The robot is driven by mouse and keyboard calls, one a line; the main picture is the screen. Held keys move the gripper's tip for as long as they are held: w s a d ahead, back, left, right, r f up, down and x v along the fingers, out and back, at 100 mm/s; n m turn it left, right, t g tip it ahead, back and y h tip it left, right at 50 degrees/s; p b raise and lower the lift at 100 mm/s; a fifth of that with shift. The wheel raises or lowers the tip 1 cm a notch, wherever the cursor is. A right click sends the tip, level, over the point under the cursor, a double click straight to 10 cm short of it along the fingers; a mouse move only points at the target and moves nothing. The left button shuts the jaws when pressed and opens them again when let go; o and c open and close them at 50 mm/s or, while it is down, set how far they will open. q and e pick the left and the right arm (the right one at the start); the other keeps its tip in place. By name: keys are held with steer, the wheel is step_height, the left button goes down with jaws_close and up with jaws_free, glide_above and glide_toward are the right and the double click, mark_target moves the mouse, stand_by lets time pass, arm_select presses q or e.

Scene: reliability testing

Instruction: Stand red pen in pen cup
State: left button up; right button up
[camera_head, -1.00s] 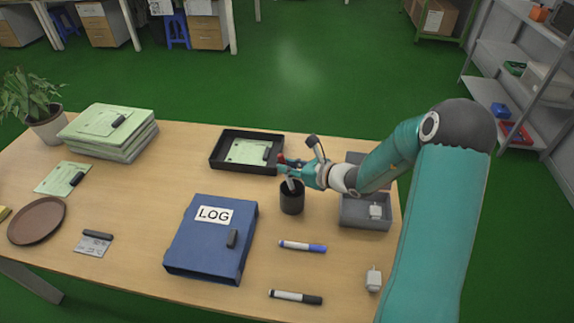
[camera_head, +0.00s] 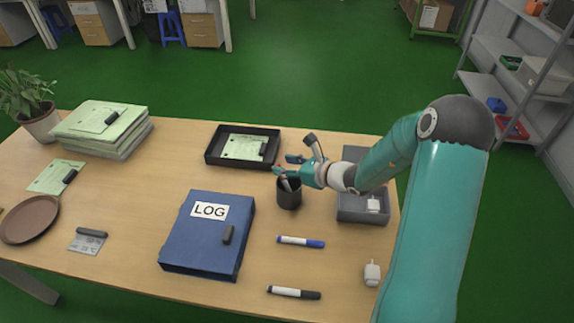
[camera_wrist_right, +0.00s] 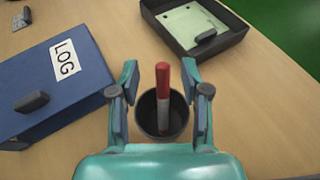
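The red pen (camera_wrist_right: 162,82), with a red upper part and a white lower part, stands in the dark pen cup (camera_wrist_right: 146,118) in the right wrist view. Its lower end is inside the cup. The cup also shows in the head view (camera_head: 289,196), upright on the table. My right gripper (camera_wrist_right: 160,69) is above the cup with its fingers spread on both sides of the pen, with gaps visible. In the head view, the right gripper (camera_head: 288,164) is over the cup and hides much of the pen. My left gripper is not in view.
The blue LOG binder (camera_head: 200,240) lies left of the cup. A black tray (camera_head: 214,153) is behind it, and a grey bin (camera_head: 362,216) is to the right. A blue-capped marker (camera_head: 300,241) and a black-capped marker (camera_head: 293,292) lie in front.

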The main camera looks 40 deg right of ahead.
steer(key=v, duration=1.2)
steer(key=shift+a, duration=0.1)
steer(key=shift+w, duration=0.1)
stand_by(0.5)
